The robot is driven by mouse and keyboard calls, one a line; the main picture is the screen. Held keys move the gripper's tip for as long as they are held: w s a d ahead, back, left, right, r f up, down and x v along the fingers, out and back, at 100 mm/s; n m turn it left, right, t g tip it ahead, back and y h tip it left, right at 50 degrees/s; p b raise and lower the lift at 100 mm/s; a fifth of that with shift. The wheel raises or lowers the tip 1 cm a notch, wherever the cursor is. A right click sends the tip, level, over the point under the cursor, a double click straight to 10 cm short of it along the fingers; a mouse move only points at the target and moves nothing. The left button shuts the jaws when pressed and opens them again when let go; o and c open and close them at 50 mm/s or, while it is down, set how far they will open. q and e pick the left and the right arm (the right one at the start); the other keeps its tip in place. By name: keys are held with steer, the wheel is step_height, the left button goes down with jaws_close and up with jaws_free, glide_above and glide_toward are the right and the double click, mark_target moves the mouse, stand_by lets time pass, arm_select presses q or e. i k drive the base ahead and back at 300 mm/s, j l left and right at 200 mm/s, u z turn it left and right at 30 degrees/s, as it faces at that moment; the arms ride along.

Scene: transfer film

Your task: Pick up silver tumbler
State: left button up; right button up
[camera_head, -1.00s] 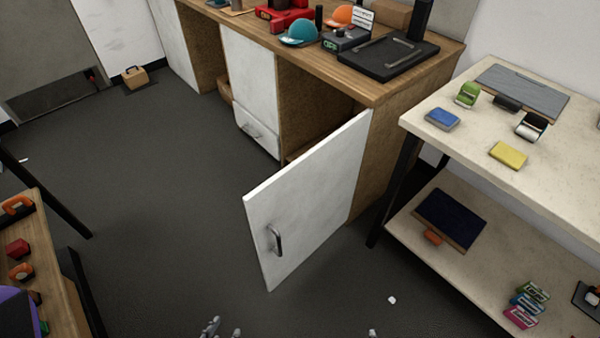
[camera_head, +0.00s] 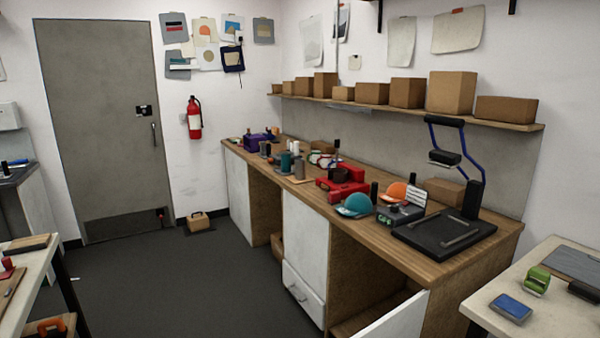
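Several small cylinders stand in a cluster on the wooden counter (camera_head: 440,262). A grey cylinder (camera_head: 299,168) among them may be the silver tumbler; it is small, and I cannot be sure. A teal cylinder (camera_head: 285,163) stands just left of it, and a white one (camera_head: 295,148) is behind. A dark grey cylinder (camera_head: 265,148) stands farther left. Neither of my grippers is in view.
A white cabinet door (camera_head: 398,318) stands open at the counter's front. A black press (camera_head: 445,232), caps and red items (camera_head: 342,190) occupy the counter's right part. Side tables border the lower left and right (camera_head: 545,318). Dark floor between them is clear.

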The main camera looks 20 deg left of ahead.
mark_target(300, 169)
steer(key=u, duration=0.4)
steer(key=i+j+u, duration=0.1)
steer(key=u, duration=0.65)
steer(key=i+u, duration=0.15)
steer(key=u, duration=0.25)
steer(key=i+j, duration=0.1)
steer(key=i, duration=0.7)
steer(key=i+z, duration=0.15)
steer(key=i, duration=0.6)
steer(key=i+z, duration=0.4)
steer(key=i, duration=0.35)
steer(key=i+j+z, duration=0.15)
steer(key=i+z, duration=0.2)
steer(key=i, duration=0.4)
steer(key=i+z, duration=0.2)
steer(key=i, duration=0.3)
steer(key=i+j+z, duration=0.1)
steer(key=i+z, duration=0.15)
steer(key=i, duration=0.2)
steer(key=i+j+z, duration=0.2)
steer(key=i, duration=0.25)
